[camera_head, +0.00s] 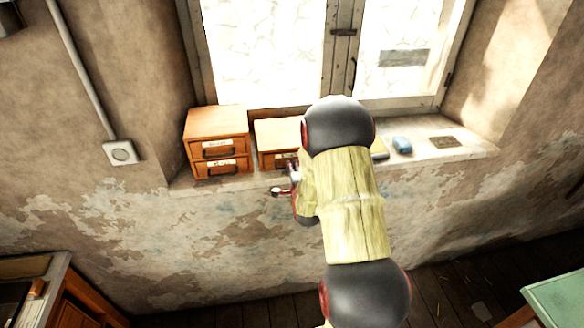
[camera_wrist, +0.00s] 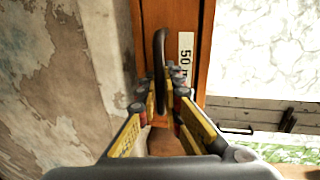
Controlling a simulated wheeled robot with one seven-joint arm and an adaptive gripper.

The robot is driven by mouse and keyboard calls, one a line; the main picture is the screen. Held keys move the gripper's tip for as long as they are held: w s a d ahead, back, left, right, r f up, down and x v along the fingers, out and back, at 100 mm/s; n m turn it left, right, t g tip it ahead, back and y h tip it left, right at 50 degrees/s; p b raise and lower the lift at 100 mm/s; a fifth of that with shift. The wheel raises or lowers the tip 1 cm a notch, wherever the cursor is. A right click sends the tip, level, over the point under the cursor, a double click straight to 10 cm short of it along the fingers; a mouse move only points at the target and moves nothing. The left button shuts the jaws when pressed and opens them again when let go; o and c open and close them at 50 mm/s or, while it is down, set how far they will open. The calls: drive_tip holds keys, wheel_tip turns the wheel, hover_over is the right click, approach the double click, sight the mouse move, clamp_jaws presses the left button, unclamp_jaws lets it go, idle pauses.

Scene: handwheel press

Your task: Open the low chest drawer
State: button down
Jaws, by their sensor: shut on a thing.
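The low chest (camera_head: 275,129) is a small orange-brown wooden box on the window sill, partly hidden behind my arm in the head view. Its single drawer front (camera_head: 268,160) faces the room. In the wrist view a wooden front with a white label (camera_wrist: 185,48) and a dark curved handle (camera_wrist: 159,50) fills the upper middle. My gripper (camera_wrist: 166,88) is shut on this handle. In the head view my gripper (camera_head: 291,182) is at the drawer front, mostly covered by my arm. How far the drawer stands out is hard to tell.
A taller two-drawer chest (camera_head: 218,140) stands just left on the sill (camera_head: 440,155). The window (camera_head: 265,50) is behind. A green table (camera_head: 558,300) is at lower right.

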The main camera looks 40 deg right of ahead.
drive_tip(key=shift+s, duration=0.1)
drive_tip(key=f+b+v, duration=0.2)
drive_tip(key=b+v, duration=0.1)
drive_tip(key=v, duration=1)
drive_tip(key=shift+s+a+f+b, duration=0.25)
drive_tip(key=shift+s+f+b, duration=0.1)
drive_tip(key=shift+f, duration=0.1)
drive_tip(key=c, duration=2.3)
unclamp_jaws()
drive_tip(key=v, duration=1.2)
